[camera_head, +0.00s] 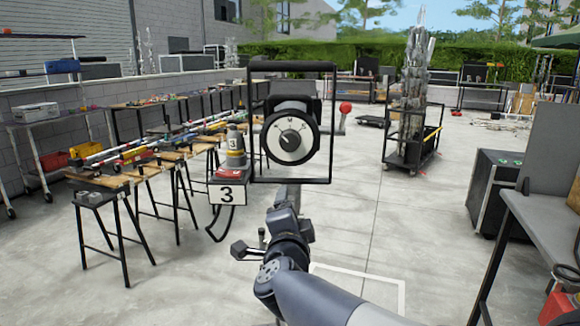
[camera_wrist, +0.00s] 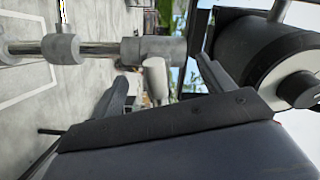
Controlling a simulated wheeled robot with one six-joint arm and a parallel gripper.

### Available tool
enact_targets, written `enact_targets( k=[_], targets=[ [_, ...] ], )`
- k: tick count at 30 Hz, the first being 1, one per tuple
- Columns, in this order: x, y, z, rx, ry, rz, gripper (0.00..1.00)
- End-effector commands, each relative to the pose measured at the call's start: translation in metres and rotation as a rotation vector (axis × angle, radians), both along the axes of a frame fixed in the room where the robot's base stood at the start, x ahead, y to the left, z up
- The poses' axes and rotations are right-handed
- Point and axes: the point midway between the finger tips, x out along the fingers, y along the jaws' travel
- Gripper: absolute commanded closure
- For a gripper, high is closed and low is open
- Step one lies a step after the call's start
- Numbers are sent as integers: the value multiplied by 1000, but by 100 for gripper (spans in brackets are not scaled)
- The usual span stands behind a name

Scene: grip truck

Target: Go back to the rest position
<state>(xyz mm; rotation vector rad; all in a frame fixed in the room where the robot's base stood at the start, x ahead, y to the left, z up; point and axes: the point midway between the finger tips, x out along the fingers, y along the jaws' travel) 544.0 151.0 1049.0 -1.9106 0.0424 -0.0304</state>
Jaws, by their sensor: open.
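My gripper (camera_wrist: 163,72) shows in the wrist view with its two dark fingers apart, one on each side of a pale grey cylindrical fitting (camera_wrist: 156,80). I cannot tell whether they touch it. In the head view my arm (camera_head: 285,255) reaches up from the bottom right and bends below a black-framed unit with a round dial (camera_head: 290,137). The fingertips cannot be made out there. A black cylinder with a pale round end (camera_wrist: 260,55) is close on the right in the wrist view.
Wooden work tables (camera_head: 105,185) stand at left. A grey table (camera_head: 545,225) and black case (camera_head: 490,190) stand at right. The floor between is mostly clear.

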Motion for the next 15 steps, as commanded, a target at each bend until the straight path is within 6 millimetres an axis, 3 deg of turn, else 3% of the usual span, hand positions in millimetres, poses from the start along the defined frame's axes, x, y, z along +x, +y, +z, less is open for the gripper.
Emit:
enact_targets(
  k=[6,15],
  targets=[
    [0,0,3,-199,11,0,24],
    [0,1,1,-301,14,1,24]
  ],
)
